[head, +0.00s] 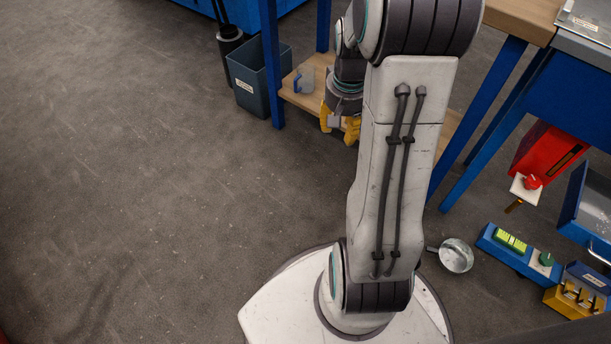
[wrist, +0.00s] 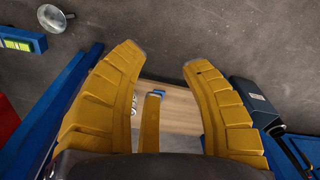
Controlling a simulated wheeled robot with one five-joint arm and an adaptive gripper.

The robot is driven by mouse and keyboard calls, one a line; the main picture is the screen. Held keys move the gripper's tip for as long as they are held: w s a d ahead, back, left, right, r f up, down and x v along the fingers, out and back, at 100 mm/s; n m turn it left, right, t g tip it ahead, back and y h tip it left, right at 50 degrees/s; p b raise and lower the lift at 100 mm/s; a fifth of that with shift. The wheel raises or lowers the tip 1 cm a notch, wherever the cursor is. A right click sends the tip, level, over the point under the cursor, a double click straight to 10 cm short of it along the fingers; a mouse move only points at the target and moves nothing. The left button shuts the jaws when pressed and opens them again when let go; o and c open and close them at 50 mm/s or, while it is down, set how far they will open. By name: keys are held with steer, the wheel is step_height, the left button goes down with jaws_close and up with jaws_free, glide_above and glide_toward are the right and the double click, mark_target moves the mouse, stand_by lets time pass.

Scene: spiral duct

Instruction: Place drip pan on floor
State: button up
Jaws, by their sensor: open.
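I cannot tell for sure which thing is the drip pan. A round, shiny metal dish (head: 456,256) with a short stub at its left lies on the floor right of my base; it also shows at the top left of the wrist view (wrist: 52,18). It may be the pan or a funnel. My gripper (head: 339,129) has yellow fingers and hangs by the low wooden shelf, partly hidden by my arm. In the wrist view my gripper (wrist: 162,60) is open, its fingers wide apart and nothing held between them.
A dark bin (head: 258,86) stands left of a blue table leg (head: 271,60). A red box (head: 545,152), a blue tray (head: 594,205) and a blue tool block (head: 518,252) are at right. The floor at left is clear.

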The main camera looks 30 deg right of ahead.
steer(key=s+a+r+n+t, duration=0.1)
steer(key=s+a+r+n, duration=0.2)
steer(key=s+a, duration=0.3)
steer(key=s+a+r+n, duration=0.4)
steer(key=s+a+r, duration=0.1)
steer(key=a, duration=0.5)
steer(key=shift+s+a+r+t, duration=0.2)
steer(key=shift+s+a+t, duration=0.2)
steer(key=shift+s, duration=0.4)
step_height(320, 180, up, 33)
steer(key=t+p, duration=0.1)
steer(key=p, duration=3)
steer(key=shift+s, duration=0.1)
